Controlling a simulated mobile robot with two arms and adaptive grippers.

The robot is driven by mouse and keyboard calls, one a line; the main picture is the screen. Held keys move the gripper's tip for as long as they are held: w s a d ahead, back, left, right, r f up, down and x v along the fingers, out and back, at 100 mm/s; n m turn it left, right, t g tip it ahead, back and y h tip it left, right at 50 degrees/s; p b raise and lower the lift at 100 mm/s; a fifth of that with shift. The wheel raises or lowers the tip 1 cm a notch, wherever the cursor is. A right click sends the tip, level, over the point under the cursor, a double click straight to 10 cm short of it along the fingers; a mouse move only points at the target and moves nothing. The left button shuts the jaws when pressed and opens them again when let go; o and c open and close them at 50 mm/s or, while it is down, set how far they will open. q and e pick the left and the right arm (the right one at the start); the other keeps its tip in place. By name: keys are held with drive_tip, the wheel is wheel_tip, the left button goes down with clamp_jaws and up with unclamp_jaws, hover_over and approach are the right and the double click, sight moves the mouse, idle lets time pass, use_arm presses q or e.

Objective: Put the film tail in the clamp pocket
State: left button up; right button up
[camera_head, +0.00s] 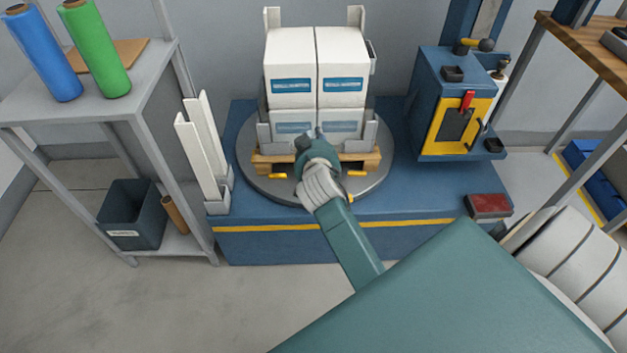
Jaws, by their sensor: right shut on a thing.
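My right gripper (308,136) is at the front of the lower white cartons (341,125), just above the wooden pallet (263,163). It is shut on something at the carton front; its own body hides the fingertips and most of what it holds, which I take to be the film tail. The lower cartons look greyer than the upper cartons (291,54), as if under clear film. A small dark-edged bracket (373,57) stands at the right of the upper cartons; I cannot tell whether it is the clamp pocket. My left gripper is out of view.
The pallet stands on a round grey turntable (262,187) on a blue base (268,245). White corner boards (195,160) stand at its left. A blue control box (431,95) with a yellow panel is at right. A grey shelf (95,107) holds blue and green rolls.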

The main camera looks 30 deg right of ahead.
wheel_tip(320, 180, down, 14)
drive_tip(key=b, duration=0.4)
drive_tip(key=shift+b, duration=0.35)
drive_tip(key=shift+f, duration=0.25)
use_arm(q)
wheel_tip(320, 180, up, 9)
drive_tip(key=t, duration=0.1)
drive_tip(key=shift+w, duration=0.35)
use_arm(e)
drive_tip(key=o, duration=0.6)
drive_tip(key=shift+o, duration=0.2)
